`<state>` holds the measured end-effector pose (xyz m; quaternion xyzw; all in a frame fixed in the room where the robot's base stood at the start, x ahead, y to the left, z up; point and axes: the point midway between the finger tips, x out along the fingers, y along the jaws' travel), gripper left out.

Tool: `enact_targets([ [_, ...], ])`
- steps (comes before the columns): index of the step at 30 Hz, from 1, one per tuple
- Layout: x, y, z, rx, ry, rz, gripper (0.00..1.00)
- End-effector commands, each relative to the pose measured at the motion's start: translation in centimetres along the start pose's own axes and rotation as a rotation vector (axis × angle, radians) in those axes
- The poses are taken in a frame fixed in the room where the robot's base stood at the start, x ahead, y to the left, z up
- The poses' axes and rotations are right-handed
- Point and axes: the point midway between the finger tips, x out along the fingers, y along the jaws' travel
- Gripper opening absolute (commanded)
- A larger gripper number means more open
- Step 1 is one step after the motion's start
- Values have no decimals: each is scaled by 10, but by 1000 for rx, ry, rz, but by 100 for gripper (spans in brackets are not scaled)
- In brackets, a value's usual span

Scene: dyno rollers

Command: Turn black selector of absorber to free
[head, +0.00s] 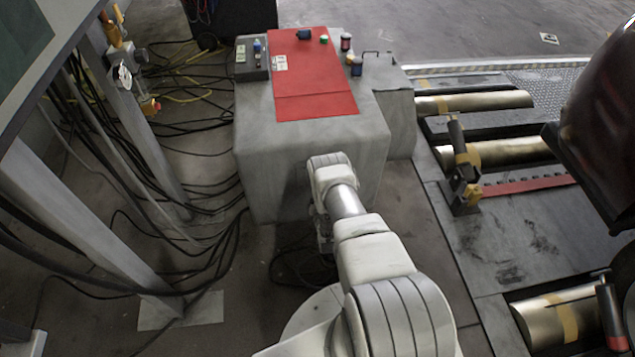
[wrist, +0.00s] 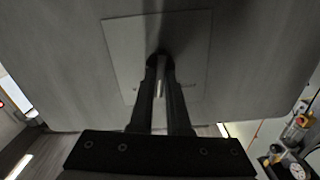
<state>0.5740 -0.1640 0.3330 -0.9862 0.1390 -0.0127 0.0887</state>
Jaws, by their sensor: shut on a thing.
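The absorber is a grey cabinet (head: 292,165) with a red top panel, in the middle of the head view. In the wrist view its grey front carries a lighter square plate (wrist: 122,50). The black selector (wrist: 159,52) is at the middle of this plate, mostly hidden by the fingertips. My gripper (wrist: 160,68) reaches the plate with both dark fingers close together, shut on the selector. Small marks on the plate beside the fingers are too small to read, so the selector's setting cannot be told. In the head view my arm hides the gripper and the selector.
A small control box (head: 251,58) and several small jars stand on the cabinet. Metal rollers (head: 490,152) lie to the right, with a dark rounded body (head: 605,120) above. Black cables (head: 215,185) and a slanted metal frame (head: 85,215) are on the left.

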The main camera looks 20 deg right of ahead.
Motion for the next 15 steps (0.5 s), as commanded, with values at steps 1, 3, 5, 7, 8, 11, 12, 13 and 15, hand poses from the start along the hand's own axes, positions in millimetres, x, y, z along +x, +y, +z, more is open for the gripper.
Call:
enact_targets([
  [1,1,-1,0,-46,0,-3,0],
  [3,1,-2,0,-113,0,-3,0],
  [5,1,-2,0,-169,0,-3,0],
  [7,1,-2,0,-237,0,-3,0],
  [8,1,-2,0,-265,0,-3,0],
  [11,1,-2,0,-361,0,-3,0],
  [12,1,-3,0,-398,0,-3,0],
  [13,1,-3,0,-427,0,-3,0],
  [15,1,-3,1,-493,0,-4,0],
])
